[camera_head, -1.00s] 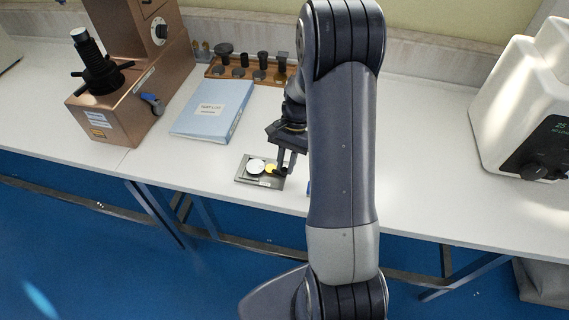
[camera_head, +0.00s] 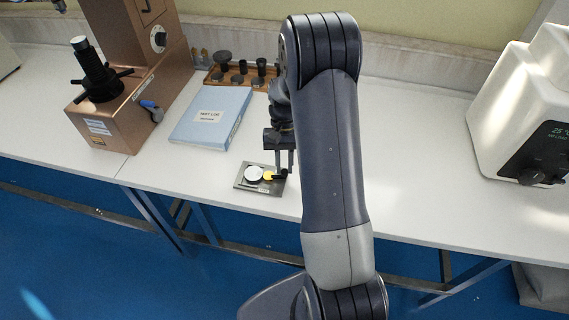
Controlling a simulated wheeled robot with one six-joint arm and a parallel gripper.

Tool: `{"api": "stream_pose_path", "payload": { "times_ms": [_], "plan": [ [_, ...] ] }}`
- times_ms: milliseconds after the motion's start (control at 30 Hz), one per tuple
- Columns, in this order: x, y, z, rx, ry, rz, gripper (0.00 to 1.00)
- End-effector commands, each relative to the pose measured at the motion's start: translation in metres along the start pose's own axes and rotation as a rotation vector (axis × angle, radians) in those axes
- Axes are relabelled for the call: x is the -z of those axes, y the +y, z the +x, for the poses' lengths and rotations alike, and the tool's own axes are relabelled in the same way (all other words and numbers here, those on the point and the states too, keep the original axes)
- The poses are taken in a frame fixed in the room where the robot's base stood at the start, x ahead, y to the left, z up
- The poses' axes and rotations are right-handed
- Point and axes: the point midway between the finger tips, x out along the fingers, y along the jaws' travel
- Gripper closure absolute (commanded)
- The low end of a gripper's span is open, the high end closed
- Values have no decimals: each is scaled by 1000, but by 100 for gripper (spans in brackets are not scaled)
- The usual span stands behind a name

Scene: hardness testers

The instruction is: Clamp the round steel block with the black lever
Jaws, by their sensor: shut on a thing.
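The round steel block (camera_head: 254,174) is a pale disc lying on a dark grey base plate (camera_head: 243,188) near the front edge of the table. A yellow part (camera_head: 268,175) lies at the disc's right side. The black lever (camera_head: 279,175) is a small dark piece at the right of the plate, partly hidden by my fingers. My gripper (camera_head: 284,168) points down over the plate's right side, shut on the black lever. The contact between the fingers and the lever is small in view.
A blue binder (camera_head: 211,118) lies behind the plate. A copper-coloured tester (camera_head: 118,112) stands at the left and a white machine (camera_head: 525,110) at the right. A wooden rack (camera_head: 214,77) with black parts is at the back.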

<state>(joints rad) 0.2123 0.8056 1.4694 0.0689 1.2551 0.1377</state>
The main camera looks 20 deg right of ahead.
Motion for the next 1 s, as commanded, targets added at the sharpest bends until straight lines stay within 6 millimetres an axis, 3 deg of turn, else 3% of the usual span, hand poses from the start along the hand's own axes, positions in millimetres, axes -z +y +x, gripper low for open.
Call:
{"api": "stream_pose_path", "payload": {
  "times_ms": [267, 300, 533, 833, 1000],
  "plan": [
    [0, 0, 0, 0, 2, 0, 100],
    [0, 0, 0, 0, 2, 0, 77],
    [0, 0, 0, 1, 1, 1, 59],
    [0, 0, -4, 1, 1, 1, 59],
    [1, 0, -28, 1, 5, 1, 59]
  ]
}}
